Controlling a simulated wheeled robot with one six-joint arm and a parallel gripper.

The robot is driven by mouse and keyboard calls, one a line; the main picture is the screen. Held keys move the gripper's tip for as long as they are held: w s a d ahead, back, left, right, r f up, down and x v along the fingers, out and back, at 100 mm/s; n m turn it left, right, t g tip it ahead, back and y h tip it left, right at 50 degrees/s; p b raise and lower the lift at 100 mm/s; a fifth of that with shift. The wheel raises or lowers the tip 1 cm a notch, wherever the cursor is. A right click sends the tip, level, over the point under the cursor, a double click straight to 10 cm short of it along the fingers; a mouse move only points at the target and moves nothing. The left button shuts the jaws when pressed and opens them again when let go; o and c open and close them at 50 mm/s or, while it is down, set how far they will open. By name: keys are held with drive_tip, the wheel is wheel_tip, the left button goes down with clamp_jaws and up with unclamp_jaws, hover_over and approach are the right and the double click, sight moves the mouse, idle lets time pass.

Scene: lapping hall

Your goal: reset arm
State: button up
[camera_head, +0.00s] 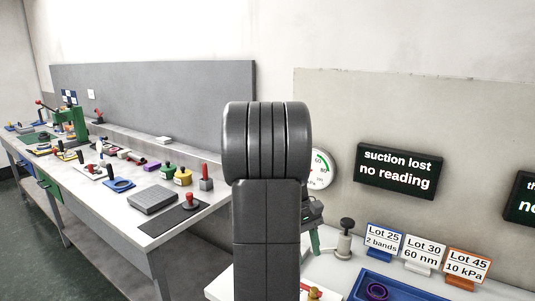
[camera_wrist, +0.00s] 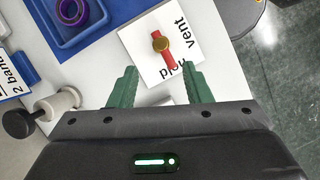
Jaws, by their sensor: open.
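In the wrist view my gripper (camera_wrist: 158,90) shows two green fingers spread apart with nothing between them. Beyond the fingertips is a red valve lever with a brass hub (camera_wrist: 161,43), on a white plate (camera_wrist: 140,36) marked "vent" and another partly hidden word. In the head view my arm stands upright in the middle and hides part of the bench. A bit of green finger (camera_head: 314,241) shows at its right edge. The valve's brass and red parts (camera_head: 313,293) show at the bottom, partly cut off.
A blue tray (camera_head: 352,291) holds a purple ring (camera_head: 377,291). Lot cards (camera_head: 384,242) stand behind it, beside a black-knobbed post (camera_head: 345,240). A long, crowded bench (camera_head: 160,234) stands left.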

sight(313, 289)
drive_tip(key=b+x, duration=0.1)
drive_tip(key=x, duration=0.9)
drive_tip(key=shift+f+b, duration=0.25)
drive_tip(key=shift+b, duration=0.15)
drive_tip(key=n+t+b, duration=0.1)
drive_tip(key=n+b, duration=0.1)
drive_tip(key=n+h+b, duration=0.1)
drive_tip(key=n+b, duration=0.1)
drive_tip(key=n, duration=0.1)
drive_tip(key=shift+a+t, duration=0.15)
drive_tip(key=shift+t, duration=0.25)
drive_tip(key=s+a+p+v, duration=0.1)
drive_tip(key=p+v, duration=0.3)
drive_tip(key=v, duration=1)
drive_tip(key=shift+s+r+m, duration=0.3)
drive_tip(key=shift+s, duration=0.75)
